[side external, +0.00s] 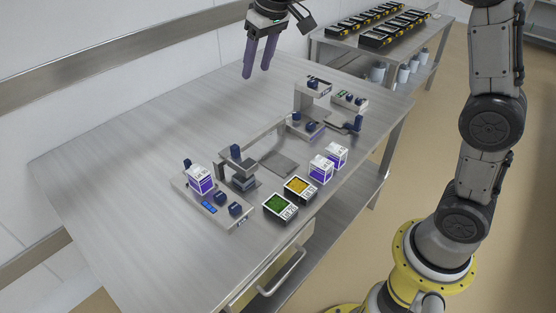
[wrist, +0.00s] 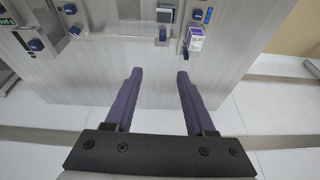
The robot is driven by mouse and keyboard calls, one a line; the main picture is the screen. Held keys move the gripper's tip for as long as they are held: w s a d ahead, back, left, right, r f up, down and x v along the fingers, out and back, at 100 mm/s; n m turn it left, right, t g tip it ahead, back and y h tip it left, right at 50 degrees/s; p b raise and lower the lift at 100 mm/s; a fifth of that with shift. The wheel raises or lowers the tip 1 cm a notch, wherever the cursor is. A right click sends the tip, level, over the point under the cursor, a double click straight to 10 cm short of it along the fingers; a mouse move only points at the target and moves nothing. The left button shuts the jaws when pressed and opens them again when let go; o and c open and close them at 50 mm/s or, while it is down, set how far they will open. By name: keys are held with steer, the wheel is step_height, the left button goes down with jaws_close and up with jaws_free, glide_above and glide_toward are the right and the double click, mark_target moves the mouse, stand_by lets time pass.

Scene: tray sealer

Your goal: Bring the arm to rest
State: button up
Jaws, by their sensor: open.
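My gripper (side external: 257,74) is raised above the back part of the steel table (side external: 120,170), with its purple fingers apart and nothing between them. In the wrist view my gripper (wrist: 156,75) also shows open and empty, with the bare table top and pale floor or wall beyond it. The tray sealer (side external: 280,162) stands on the table below and in front of my gripper, well apart from it.
A white and purple box (side external: 200,178) sits at the sealer's left end. Two more boxes (side external: 321,168) and trays with green (side external: 280,206) and yellow (side external: 299,188) contents stand near the front edge. A rear table (side external: 375,35) holds several black trays. The table's left side is clear.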

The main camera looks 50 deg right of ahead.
steer(key=s+d+r+t, duration=0.1)
steer(key=s+r, duration=0.1)
steer(key=s, duration=0.7)
steer(key=s+d+r+t, duration=0.1)
steer(key=s+r, duration=0.2)
steer(key=s, duration=0.6)
steer(key=s+f, duration=1)
steer(key=s, duration=0.2)
steer(key=shift+s+f, duration=0.25)
steer(key=shift+s, duration=0.05)
steer(key=shift+o, duration=0.2)
